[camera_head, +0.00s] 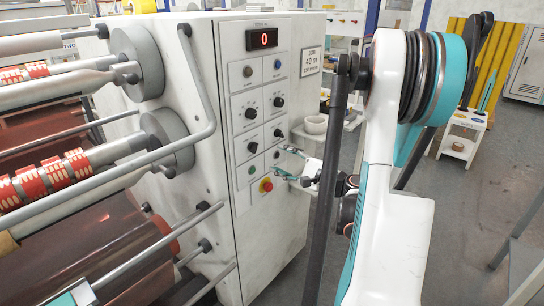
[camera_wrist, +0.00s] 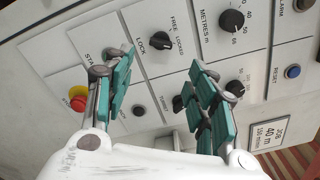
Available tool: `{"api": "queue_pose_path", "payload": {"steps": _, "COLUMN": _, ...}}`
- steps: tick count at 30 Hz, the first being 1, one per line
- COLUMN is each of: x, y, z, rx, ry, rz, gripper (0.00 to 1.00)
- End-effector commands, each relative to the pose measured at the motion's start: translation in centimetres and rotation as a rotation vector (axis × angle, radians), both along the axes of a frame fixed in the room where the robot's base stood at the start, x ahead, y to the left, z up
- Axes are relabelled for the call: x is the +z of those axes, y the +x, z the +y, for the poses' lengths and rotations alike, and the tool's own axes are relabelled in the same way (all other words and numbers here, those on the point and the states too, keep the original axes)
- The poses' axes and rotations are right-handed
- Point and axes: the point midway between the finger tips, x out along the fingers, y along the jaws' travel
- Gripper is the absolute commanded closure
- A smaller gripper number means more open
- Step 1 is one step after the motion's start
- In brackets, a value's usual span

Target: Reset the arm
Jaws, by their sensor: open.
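My gripper (camera_head: 290,165) is in front of the lower part of the white machine's control panel (camera_head: 262,85). Its teal fingers are spread apart with nothing between them. In the wrist view my gripper (camera_wrist: 163,66) faces the panel, turned sideways in that picture. A black LOCK knob (camera_wrist: 160,42) shows in the gap between the fingers. The fingers partly cover the panel's labels and controls. I cannot tell whether a fingertip touches the panel. My white and teal arm takes up the right middle of the head view.
A red emergency button (camera_head: 266,186) sits low on the panel, with a green button (camera_head: 252,169) above it. The red display (camera_head: 263,40) reads 0. Rollers with red printed tape (camera_head: 55,172) and metal bars (camera_head: 204,75) are at left. Open grey floor (camera_head: 462,195) lies at right.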

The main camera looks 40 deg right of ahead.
Motion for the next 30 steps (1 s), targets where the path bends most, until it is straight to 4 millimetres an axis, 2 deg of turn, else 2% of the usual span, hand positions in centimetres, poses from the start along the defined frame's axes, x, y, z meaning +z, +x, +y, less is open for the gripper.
{"api": "queue_pose_path", "payload": {"steps": 6, "x": 0.0, "y": -1.5, "z": -0.1, "rx": 0.000, "ry": 0.000, "rz": 0.000, "gripper": 0.48}}
{"api": "queue_pose_path", "payload": {"steps": 24, "x": 0.0, "y": -1.4, "z": 0.1, "rx": 0.003, "ry": -0.002, "rz": 0.001, "gripper": 0.48}}
{"api": "queue_pose_path", "payload": {"steps": 27, "x": 0.1, "y": -0.5, "z": 1.6, "rx": 0.033, "ry": -0.029, "rz": 0.019, "gripper": 0.48}}
{"api": "queue_pose_path", "payload": {"steps": 29, "x": 0.1, "y": 0.5, "z": 3.6, "rx": 0.071, "ry": -0.062, "rz": 0.042, "gripper": 0.48}}
{"api": "queue_pose_path", "payload": {"steps": 30, "x": 0.1, "y": 1.3, "z": 5.4, "rx": 0.105, "ry": -0.096, "rz": 0.062, "gripper": 0.48}}
